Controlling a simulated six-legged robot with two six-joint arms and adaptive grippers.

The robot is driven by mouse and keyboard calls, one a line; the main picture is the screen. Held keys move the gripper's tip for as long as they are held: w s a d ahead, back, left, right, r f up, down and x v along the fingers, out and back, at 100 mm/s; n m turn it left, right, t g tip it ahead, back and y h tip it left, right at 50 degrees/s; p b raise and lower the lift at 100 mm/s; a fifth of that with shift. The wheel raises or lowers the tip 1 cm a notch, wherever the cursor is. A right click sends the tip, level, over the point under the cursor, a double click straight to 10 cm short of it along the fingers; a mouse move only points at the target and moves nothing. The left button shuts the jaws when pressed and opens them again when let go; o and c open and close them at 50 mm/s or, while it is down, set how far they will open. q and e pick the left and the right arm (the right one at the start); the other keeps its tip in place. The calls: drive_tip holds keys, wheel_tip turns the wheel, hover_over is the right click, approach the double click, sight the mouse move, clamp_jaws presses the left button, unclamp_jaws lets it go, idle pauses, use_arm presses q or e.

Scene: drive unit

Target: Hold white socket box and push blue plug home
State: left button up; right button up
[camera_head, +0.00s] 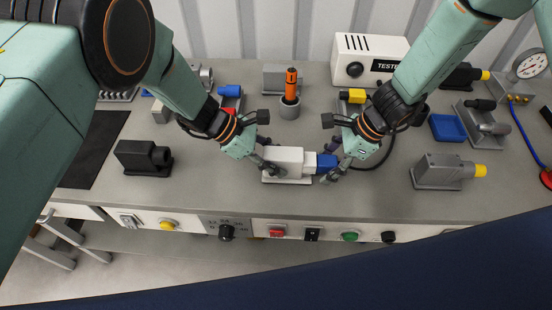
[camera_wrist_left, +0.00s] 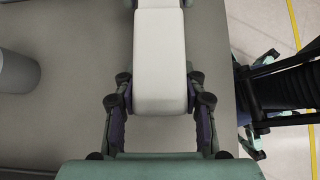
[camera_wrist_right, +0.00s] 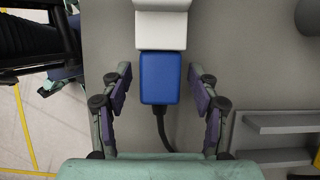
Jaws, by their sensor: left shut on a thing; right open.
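The white socket box (camera_head: 285,158) sits on a light base plate near the front middle of the bench. My left gripper (camera_head: 268,161) is shut on its left end; in the left wrist view the fingers press both sides of the white box (camera_wrist_left: 160,60). The blue plug (camera_head: 326,163) is at the box's right end, against the white socket; it also shows in the right wrist view (camera_wrist_right: 160,78) with a black cable behind it. My right gripper (camera_head: 336,165) is open, its fingers on either side of the plug and cable, apart from them. How deep the plug sits is hidden.
Behind stand a grey cup with an orange-handled tool (camera_head: 290,92) and a white tester box (camera_head: 368,58). A black block (camera_head: 142,157) lies to the left and a grey motor with a yellow end (camera_head: 445,171) to the right. Switches line the bench's front edge.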

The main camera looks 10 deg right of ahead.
drive_tip(key=v, duration=1.2)
idle(0.3)
use_arm(q)
drive_tip(key=o, duration=1.3)
drive_tip(key=v, duration=1.2)
